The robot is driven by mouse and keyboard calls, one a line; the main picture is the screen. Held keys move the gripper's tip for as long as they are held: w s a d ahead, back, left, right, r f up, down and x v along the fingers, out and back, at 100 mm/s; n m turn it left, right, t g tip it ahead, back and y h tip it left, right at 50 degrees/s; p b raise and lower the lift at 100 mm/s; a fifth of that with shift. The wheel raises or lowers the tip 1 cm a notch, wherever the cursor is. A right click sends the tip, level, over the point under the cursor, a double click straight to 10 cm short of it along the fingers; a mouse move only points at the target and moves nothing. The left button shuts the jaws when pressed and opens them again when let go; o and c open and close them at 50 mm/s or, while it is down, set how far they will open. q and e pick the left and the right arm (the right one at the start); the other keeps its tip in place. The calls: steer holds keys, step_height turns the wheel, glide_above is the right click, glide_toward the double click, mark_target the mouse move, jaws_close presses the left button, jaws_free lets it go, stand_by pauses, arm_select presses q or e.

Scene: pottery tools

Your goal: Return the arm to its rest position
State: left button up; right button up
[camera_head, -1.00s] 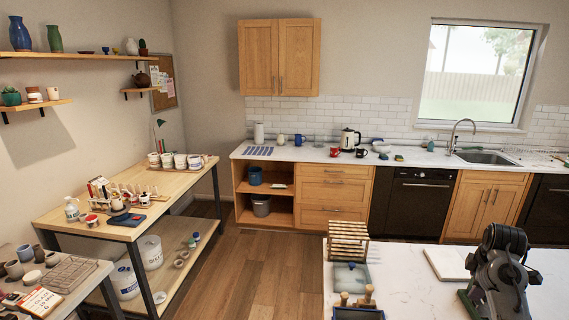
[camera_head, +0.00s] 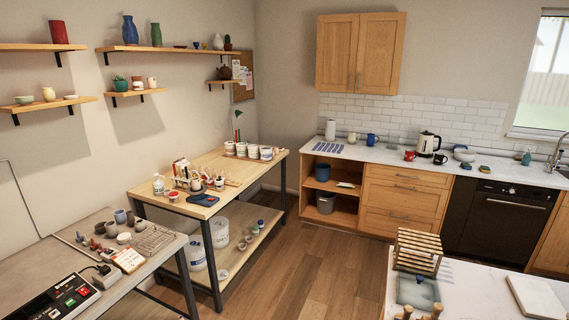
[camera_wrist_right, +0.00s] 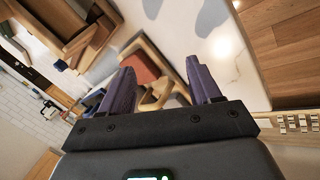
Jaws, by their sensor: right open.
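My right gripper (camera_wrist_right: 160,92) shows in the right wrist view, its two purple-grey fingers apart with nothing held between them. Beyond the fingers the view is tilted and shows a wooden piece with a reddish panel (camera_wrist_right: 143,66) and a white surface. Neither arm nor gripper appears in the head view now. My left gripper is in neither current view.
A wooden worktable (camera_head: 146,187) with pots and tools stands at the left. A grey table (camera_head: 50,259) with a control box (camera_head: 62,299) is at the lower left. A white counter (camera_head: 459,294) with a slatted wooden rack (camera_head: 417,247) is at the lower right. Wooden floor lies between.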

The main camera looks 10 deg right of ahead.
steer(key=shift+y, duration=0.4)
steer(key=s+a, duration=0.3)
steer(key=shift+f, duration=0.15)
steer(key=a+m+y, duration=0.3)
steer(key=a+m, duration=0.1)
steer(key=a, duration=0.4)
step_height(320, 180, up, 20)
steer(key=p, duration=2.1)
steer(key=shift+a+r, duration=0.25)
steer(key=shift+a, duration=0.15)
steer(key=shift+w, duration=0.1)
